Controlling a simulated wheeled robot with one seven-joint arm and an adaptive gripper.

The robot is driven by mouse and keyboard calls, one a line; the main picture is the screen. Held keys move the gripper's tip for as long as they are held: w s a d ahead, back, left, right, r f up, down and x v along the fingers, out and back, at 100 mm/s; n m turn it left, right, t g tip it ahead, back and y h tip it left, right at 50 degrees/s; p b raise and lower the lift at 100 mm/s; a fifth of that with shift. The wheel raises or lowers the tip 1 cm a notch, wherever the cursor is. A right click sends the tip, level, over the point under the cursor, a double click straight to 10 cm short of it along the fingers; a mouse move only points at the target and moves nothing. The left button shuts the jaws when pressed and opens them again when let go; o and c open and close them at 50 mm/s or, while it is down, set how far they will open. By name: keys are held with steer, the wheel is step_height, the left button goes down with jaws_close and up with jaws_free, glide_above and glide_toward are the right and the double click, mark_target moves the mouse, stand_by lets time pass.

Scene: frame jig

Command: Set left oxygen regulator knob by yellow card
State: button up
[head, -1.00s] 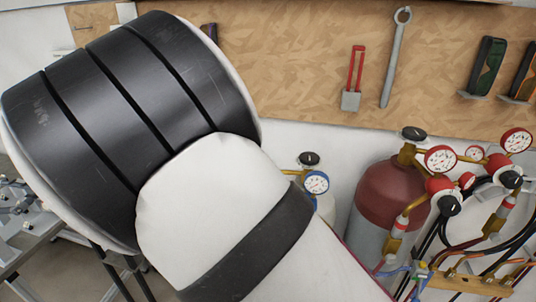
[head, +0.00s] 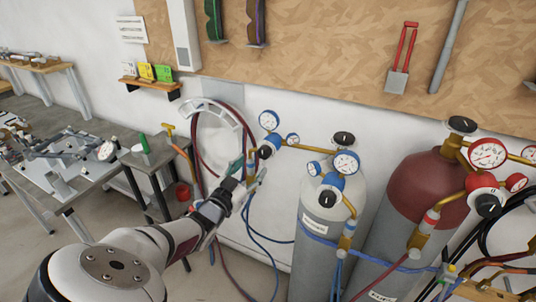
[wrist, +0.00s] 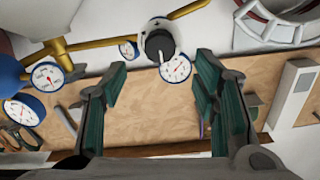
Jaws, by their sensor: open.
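The left regulator has blue-rimmed gauges (head: 268,121) and a dark knob (head: 266,151), at the left end of a brass pipe from the grey cylinders. In the wrist view its black knob (wrist: 160,43) with a pale pointer lies between and beyond my fingers. A white gauge (wrist: 175,68) is beside it. My gripper (head: 254,174) is open and empty, just short of the knob; it also shows in the wrist view (wrist: 161,64). The yellow card (head: 146,71) stands on a small wall shelf between two other cards; its print is too small to read.
A second blue regulator (head: 345,162) and a red one (head: 488,153) stand to the right on a grey cylinder (head: 312,250) and a maroon-topped cylinder (head: 408,192). A hose reel (head: 213,112) hangs behind my gripper. Workbenches (head: 75,185) are at left.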

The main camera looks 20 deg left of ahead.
mark_target(262, 155)
steer(key=w+b, duration=0.1)
steer(key=w, duration=0.1)
steer(key=w+b, duration=0.2)
steer(key=w, duration=0.1)
steer(key=w+b, duration=0.1)
steer(key=w, duration=0.2)
steer(key=shift+w+d+f, duration=0.1)
steer(key=shift+d+f, duration=0.05)
steer(key=shift+d, duration=0.15)
steer(key=shift+w+b, duration=0.5)
steer(key=shift+w, duration=0.05)
steer(key=c, duration=1.2)
